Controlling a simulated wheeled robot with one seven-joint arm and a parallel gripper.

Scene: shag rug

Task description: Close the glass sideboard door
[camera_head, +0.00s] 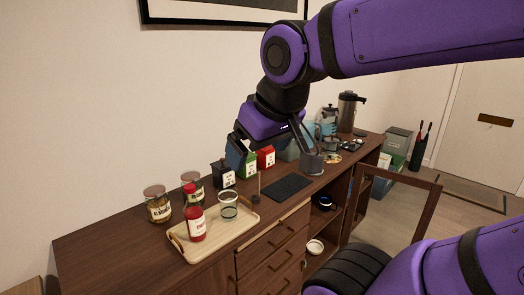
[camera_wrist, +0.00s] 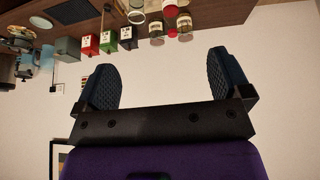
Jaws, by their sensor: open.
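The sideboard (camera_head: 120,245) runs along the wall in the head view. Its wood-framed glass door (camera_head: 428,212) stands open at the right, swung out from the front, and the floor shows through the pane. My arm hides the door's lower part. My gripper (camera_head: 270,148) is above the sideboard top, left of the door and apart from it. The wrist view shows the two dark fingers (camera_wrist: 160,85) spread wide with nothing between them. The door is not visible in the wrist view.
A tray (camera_head: 250,224) with a red bottle (camera_head: 195,222) and glass stands on the left top; jars are behind it. A bowl (camera_head: 315,247) sits in the open shelf.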

